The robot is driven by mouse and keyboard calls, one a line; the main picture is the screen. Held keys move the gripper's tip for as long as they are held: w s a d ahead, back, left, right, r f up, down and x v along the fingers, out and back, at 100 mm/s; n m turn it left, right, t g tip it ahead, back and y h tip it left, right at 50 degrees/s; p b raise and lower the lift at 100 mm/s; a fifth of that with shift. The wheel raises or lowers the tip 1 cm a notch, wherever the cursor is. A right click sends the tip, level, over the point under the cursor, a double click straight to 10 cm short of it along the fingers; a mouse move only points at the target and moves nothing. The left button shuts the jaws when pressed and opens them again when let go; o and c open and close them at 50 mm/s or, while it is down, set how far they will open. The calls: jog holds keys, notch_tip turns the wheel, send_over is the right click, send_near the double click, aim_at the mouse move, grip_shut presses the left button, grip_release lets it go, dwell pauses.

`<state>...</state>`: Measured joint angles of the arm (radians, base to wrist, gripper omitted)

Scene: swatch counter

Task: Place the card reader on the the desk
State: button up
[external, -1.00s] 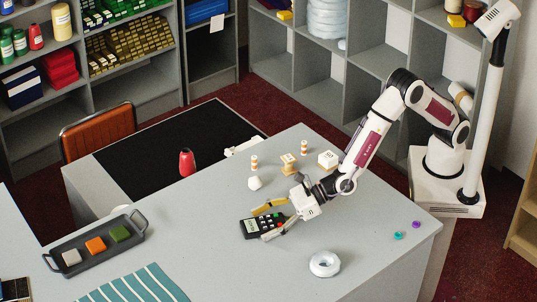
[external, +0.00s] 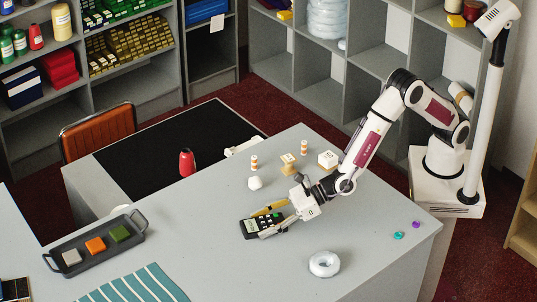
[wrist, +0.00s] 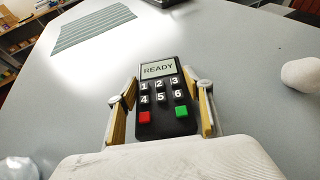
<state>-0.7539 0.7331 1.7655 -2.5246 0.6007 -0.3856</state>
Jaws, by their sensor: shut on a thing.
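The card reader (external: 252,228) is a black keypad unit with a grey screen reading READY, number keys, and a red and a green key. It lies on or very close to the grey counter (external: 215,225). In the wrist view the card reader (wrist: 165,98) sits between the two yellow-padded fingers of my gripper (wrist: 163,108). My gripper (external: 266,222) is shut on its sides. The desk (external: 120,158) with a black top stands behind the counter, at upper left of it.
A dark tray (external: 72,268) with coloured blocks and a striped cloth (external: 140,287) lie at left. A white ball (external: 255,183), small bottles and blocks stand behind my gripper. An orange chair (external: 97,132) stands beside the desk.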

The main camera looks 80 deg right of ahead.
aim_at(264, 222)
jog(key=shift+r, duration=0.15)
notch_tip(264, 222, up, 18)
dwell(0.9)
dwell(0.8)
jog(key=s+d+r+n+y, duration=0.1)
jog(key=s+d+r, duration=0.3)
jog(key=s, duration=0.4)
jog(key=s+d+r+n+g+y, duration=0.1)
jog(key=s+d+r, duration=0.3)
jog(key=s+r, duration=0.2)
jog(key=s+d+r+n+g+y, duration=0.1)
jog(key=s+d+r, duration=0.4)
jog(key=s, duration=0.5)
jog(key=shift+s+r+n+y, duration=0.3)
jog(key=shift+s+r+y, duration=0.1)
jog(key=shift+r, duration=0.2)
dwell(1.0)
